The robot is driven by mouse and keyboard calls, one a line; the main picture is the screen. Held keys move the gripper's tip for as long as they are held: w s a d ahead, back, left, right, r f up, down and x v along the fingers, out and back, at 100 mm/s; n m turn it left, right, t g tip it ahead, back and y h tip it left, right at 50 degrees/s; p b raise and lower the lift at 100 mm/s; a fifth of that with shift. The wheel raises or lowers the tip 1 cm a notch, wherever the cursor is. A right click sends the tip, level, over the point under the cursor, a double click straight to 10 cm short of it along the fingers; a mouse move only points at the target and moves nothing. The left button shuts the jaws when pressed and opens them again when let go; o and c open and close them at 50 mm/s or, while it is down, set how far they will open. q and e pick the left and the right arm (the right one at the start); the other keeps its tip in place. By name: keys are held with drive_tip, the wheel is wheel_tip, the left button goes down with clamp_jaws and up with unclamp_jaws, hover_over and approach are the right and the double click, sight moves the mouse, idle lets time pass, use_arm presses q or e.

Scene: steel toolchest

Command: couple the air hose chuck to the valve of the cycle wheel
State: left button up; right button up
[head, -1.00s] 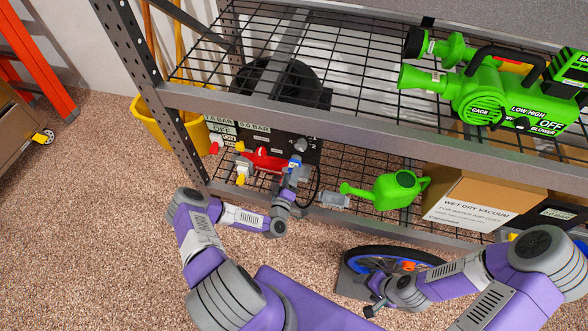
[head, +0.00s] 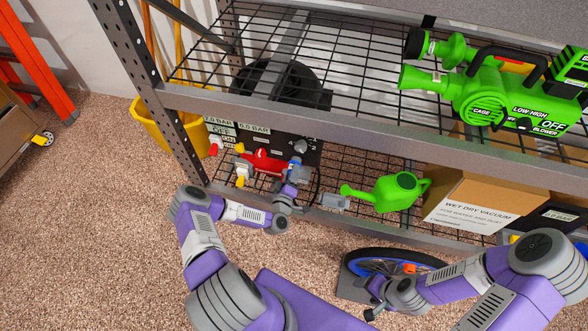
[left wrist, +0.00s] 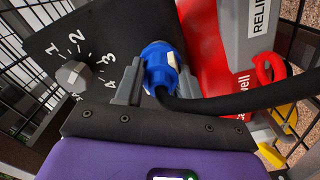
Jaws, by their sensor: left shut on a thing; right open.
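The blue air hose chuck (left wrist: 158,66) sits between the two grey fingers of my left gripper (left wrist: 158,82), which is shut on it. The black hose (left wrist: 235,95) runs from the chuck to the right in the left wrist view. In the head view my left gripper (head: 297,172) is at the compressor's control panel on the lower shelf, and the chuck is only a small blue patch. The cycle wheel (head: 352,260), with black tyre and blue rim, is at the lower right, partly hidden by my right arm. My right gripper (head: 373,299) is open beside it. I cannot make out the valve.
The dark panel (left wrist: 110,25) with a numbered dial (left wrist: 73,75) is close to my left gripper. The steel shelf edge (head: 340,228) lies between panel and wheel. A green watering can (head: 395,192) and a cardboard box (head: 470,200) stand to the right.

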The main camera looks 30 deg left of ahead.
use_arm(q)
drive_tip(key=shift+v, duration=0.8)
idle(0.4)
drive_tip(key=shift+p+v, duration=0.6)
drive_tip(key=shift+v, duration=0.6)
